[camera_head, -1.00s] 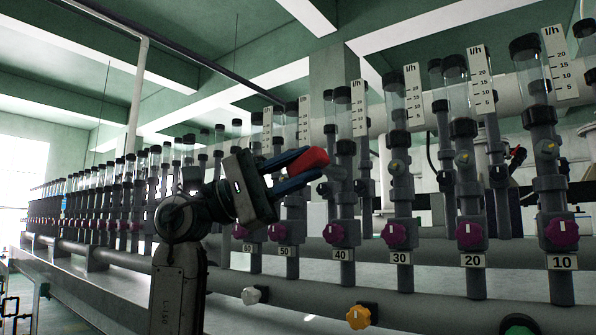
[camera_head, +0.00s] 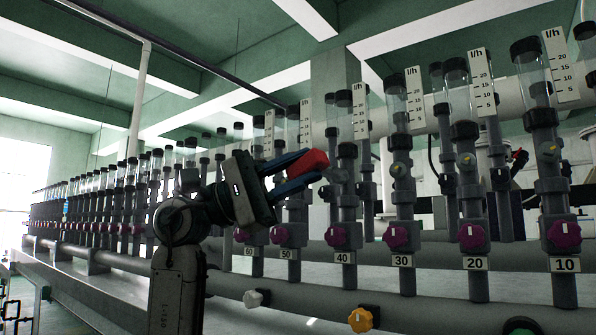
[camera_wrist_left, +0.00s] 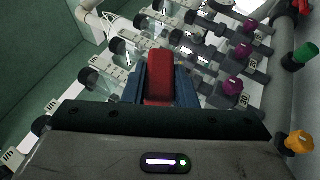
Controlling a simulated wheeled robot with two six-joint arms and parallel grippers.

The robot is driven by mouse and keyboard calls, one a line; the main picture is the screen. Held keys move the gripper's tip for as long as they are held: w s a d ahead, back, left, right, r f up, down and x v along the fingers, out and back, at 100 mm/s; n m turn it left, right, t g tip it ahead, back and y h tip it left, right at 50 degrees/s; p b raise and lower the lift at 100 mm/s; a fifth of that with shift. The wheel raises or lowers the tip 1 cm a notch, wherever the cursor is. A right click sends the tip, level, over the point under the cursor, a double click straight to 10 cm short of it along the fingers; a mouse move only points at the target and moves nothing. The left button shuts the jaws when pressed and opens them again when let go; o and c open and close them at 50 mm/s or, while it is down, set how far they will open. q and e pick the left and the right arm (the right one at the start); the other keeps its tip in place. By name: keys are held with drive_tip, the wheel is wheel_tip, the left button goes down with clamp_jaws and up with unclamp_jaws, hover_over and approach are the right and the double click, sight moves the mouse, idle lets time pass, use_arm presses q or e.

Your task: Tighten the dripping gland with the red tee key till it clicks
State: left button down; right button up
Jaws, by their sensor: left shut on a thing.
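My left gripper (camera_head: 293,172) reaches in from the left in the head view, its blue fingers shut on the red tee key (camera_head: 308,163). The key's red handle also shows between the fingers in the left wrist view (camera_wrist_left: 159,76). A grey end of the key points right, near the upright tube above plate 40 (camera_head: 345,257); I cannot tell whether it touches anything. The glands are small and dark on the row of tubes, and I cannot make out which one drips. My right gripper is not in view.
Clear flow tubes with l/h scales (camera_head: 415,97) stand in a long row. Purple knobs (camera_head: 397,236) sit above numbered plates. A yellow knob (camera_head: 361,319) and a white knob (camera_head: 256,298) stick out from the lower pipe. Open air lies in front of the row.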

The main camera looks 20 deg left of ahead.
use_arm(q)
drive_tip(key=shift+s+a+b, duration=0.2)
drive_tip(key=shift+s, duration=0.3)
drive_tip(key=shift+s+a+b, duration=0.15)
drive_tip(key=shift+s, duration=0.3)
idle(1.4)
drive_tip(key=s+a+b, duration=0.2)
drive_tip(key=s, duration=0.5)
drive_tip(key=s+a+b, duration=0.2)
drive_tip(key=s+a, duration=0.1)
drive_tip(key=s, duration=0.5)
drive_tip(key=shift+a, duration=0.2)
idle(0.4)
idle(0.6)
